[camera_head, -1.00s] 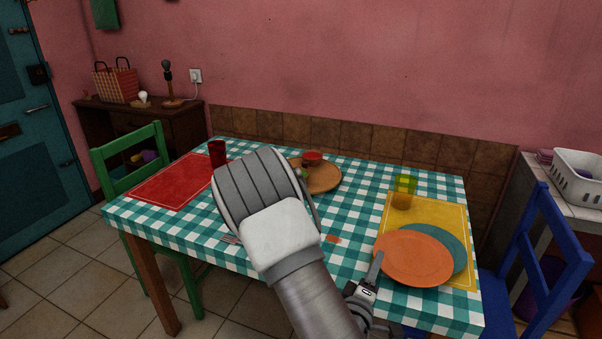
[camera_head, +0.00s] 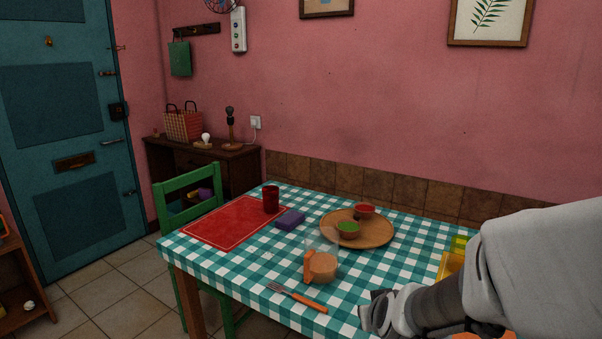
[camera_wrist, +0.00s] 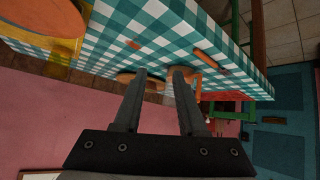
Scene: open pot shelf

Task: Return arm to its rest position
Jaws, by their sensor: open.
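My gripper (camera_wrist: 160,76) shows in the wrist view with its two dark fingers apart and nothing between them. In the head view my arm (camera_head: 550,265) comes in from the right, above the right end of the table. The checked tablecloth (camera_head: 240,259) lies below it. The wrist view is turned, with the checked cloth (camera_wrist: 130,30) at its top and the pink wall below. The fingers overlap the round wooden board in that picture; contact is not visible.
A green chair (camera_head: 186,181) stands left. An orange plate (camera_wrist: 40,18) shows in the wrist view.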

